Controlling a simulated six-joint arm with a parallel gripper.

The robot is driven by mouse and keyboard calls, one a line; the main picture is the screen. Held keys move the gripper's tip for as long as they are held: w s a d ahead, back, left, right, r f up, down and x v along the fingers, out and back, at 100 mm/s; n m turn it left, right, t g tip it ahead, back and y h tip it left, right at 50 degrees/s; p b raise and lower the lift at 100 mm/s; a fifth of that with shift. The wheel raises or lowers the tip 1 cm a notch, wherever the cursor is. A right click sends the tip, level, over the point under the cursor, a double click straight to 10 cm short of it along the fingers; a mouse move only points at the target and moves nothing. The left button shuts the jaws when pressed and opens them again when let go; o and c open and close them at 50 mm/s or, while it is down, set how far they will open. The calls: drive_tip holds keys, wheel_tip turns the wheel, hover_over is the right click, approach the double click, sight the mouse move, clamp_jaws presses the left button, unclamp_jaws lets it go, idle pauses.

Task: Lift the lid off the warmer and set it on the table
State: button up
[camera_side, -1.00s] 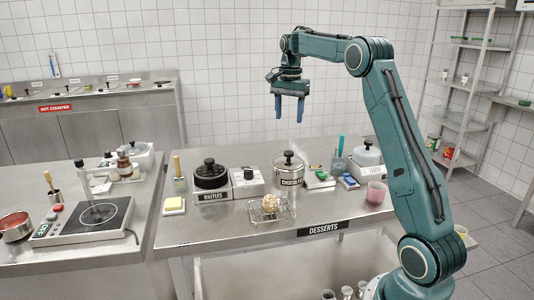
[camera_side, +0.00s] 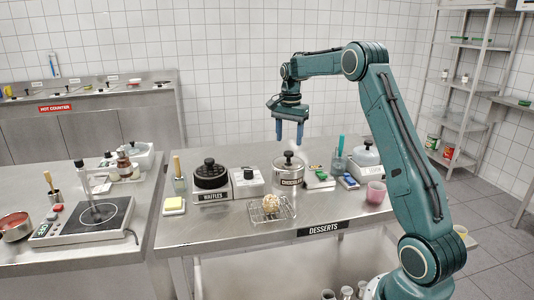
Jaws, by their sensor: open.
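The warmer (camera_side: 290,178) is a round steel pot labelled "CHOCOLATE" on the desserts table (camera_side: 225,235). Its lid (camera_side: 288,163) is metal with a black knob on top and sits on the pot. My gripper (camera_side: 289,139) points down with its two blue fingers apart and empty. In the picture its fingertips are just above the lid's knob, and they look clear of it. The exact depth between them cannot be told from this one view.
A black waffle iron (camera_side: 210,174) and a small grey unit (camera_side: 247,182) stand left of the warmer. A wire rack (camera_side: 287,212) holding a round pastry (camera_side: 271,204) is in front. Right are small boxes, a lidded pot (camera_side: 366,157) and a pink cup (camera_side: 376,192). The table's front left is clear.

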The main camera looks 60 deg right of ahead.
sight(289, 152)
drive_tip(key=shift+f, duration=0.6)
drive_tip(key=shift+f, duration=0.1)
drive_tip(key=shift+s+f, duration=0.1)
drive_tip(key=shift+f, duration=2.4)
drive_tip(key=shift+c, duration=0.2)
drive_tip(key=c, duration=1)
